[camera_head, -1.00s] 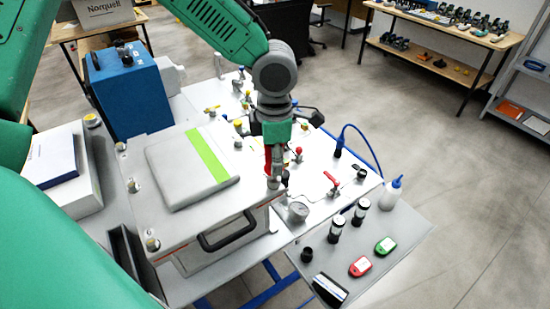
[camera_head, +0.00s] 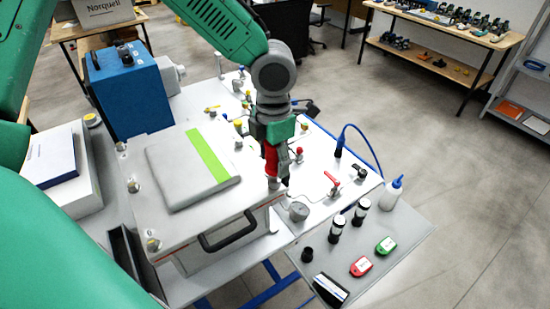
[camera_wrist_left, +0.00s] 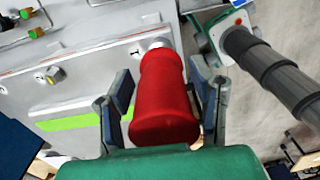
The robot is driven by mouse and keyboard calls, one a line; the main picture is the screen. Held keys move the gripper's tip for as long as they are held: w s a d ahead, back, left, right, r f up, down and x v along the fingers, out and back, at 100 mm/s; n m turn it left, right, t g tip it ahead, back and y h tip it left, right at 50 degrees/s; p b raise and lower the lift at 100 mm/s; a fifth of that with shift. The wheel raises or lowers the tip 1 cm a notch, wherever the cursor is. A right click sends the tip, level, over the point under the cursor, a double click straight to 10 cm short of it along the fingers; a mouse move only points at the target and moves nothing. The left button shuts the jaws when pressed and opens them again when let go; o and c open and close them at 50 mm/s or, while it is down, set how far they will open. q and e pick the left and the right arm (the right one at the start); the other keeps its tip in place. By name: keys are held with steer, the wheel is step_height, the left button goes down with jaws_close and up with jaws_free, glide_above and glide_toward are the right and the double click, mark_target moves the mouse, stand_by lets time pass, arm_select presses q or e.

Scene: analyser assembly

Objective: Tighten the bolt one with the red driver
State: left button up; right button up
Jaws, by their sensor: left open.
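The red driver (camera_head: 271,160) stands at the front right corner of the analyser's grey lid (camera_head: 185,217). Its lower end is over a silver bolt fitting there, and the contact is hard to make out. My left gripper (camera_head: 274,143) is above the driver with its fingers around the handle. In the left wrist view the red driver (camera_wrist_left: 163,95) is between the two spread fingers of my left gripper (camera_wrist_left: 162,88), with gaps on both sides. Other silver fittings sit along the lid's left edge, such as the near one (camera_head: 152,244). My right gripper is out of view.
A flat grey panel with a green stripe (camera_head: 208,155) lies on the lid. A black handle (camera_head: 228,232) is on the front. A gauge (camera_head: 299,211) and a red-handled valve (camera_head: 333,184) stand close right. A side shelf (camera_head: 398,225) holds a bottle, vials and small devices.

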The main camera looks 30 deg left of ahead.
arm_select(q)
steer(key=n, duration=0.5)
steer(key=shift+n, duration=0.4)
steer(key=n, duration=0.3)
steer(key=shift+n, duration=0.4)
steer(key=n, duration=0.4)
steer(key=shift+s, duration=0.1)
steer(key=n, duration=0.5)
jaws_close()
jaws_free()
steer(key=shift+m, duration=0.4)
